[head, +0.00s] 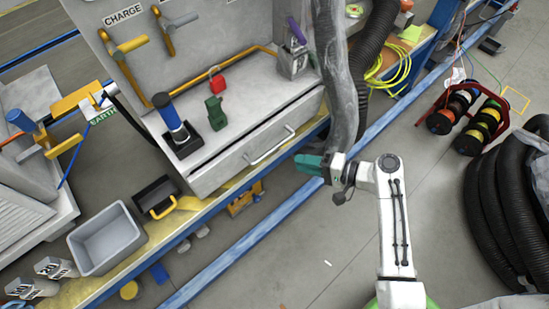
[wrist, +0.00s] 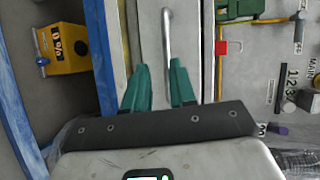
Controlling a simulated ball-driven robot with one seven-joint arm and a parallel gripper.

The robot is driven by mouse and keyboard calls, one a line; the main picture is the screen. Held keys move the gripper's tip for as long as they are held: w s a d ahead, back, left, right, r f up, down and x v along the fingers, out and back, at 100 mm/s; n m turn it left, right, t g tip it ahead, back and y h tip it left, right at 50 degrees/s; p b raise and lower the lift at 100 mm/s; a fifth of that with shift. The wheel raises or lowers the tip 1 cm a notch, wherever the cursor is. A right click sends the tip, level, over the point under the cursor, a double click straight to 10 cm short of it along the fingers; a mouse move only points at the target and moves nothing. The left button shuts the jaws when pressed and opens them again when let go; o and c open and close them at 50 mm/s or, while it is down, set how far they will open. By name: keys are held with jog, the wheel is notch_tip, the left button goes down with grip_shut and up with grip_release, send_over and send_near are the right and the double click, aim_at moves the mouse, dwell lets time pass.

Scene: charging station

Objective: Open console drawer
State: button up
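The console drawer (head: 228,166) is shut, its grey front flush under the console top. Its silver bar handle (head: 268,146) runs along the front; in the wrist view the handle (wrist: 167,45) runs upright ahead of me. My gripper (head: 308,162), with green fingers, is just in front of the drawer, near the handle's right end. In the wrist view my gripper (wrist: 159,88) is open, and the handle's near end shows in the gap between the fingers, closer to the right one. I see no contact with the handle.
A blue-handled tool (head: 172,122), a green part (head: 216,113) and a red padlock (head: 217,82) stand on the console top. A blue rail (head: 245,240) runs along the floor in front. Thick black hoses (head: 500,205) lie at right. The floor between is mostly clear.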

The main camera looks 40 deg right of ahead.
aim_at(275, 147)
jog(key=shift+m+t+h, duration=0.3)
jog(key=shift+m+t, duration=0.4)
jog(key=x, duration=0.3)
jog(key=d+x, duration=0.1)
jog(key=x, duration=0.3)
jog(key=b+x, duration=0.1)
jog(key=x, duration=0.2)
jog(key=shift+w+d+f, duration=0.25)
jog(key=shift+w+d, duration=0.05)
jog(key=shift+w, duration=0.3)
jog(key=shift+c, duration=0.4)
grip_shut()
